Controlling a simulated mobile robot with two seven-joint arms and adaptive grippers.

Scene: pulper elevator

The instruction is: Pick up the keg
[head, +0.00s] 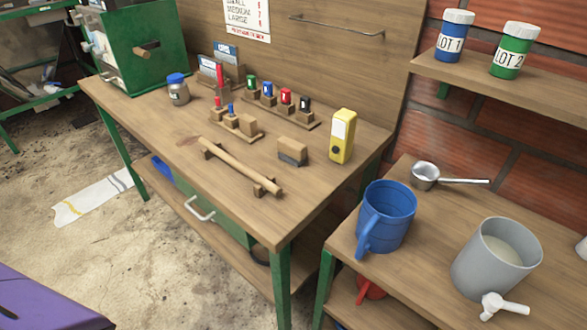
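The likely keg is a grey, open-topped cylinder (488,262) with a white tap (503,306) low on its front. It stands upright on the wooden side table (425,265) at the lower right of the head view. Pale contents show inside it. No other thing in view looks more like a keg. Neither of my grippers is in view.
A blue jug (387,218) stands left of the grey cylinder, and a metal ladle (427,177) lies behind. A shelf above holds two lidded jars (455,38).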

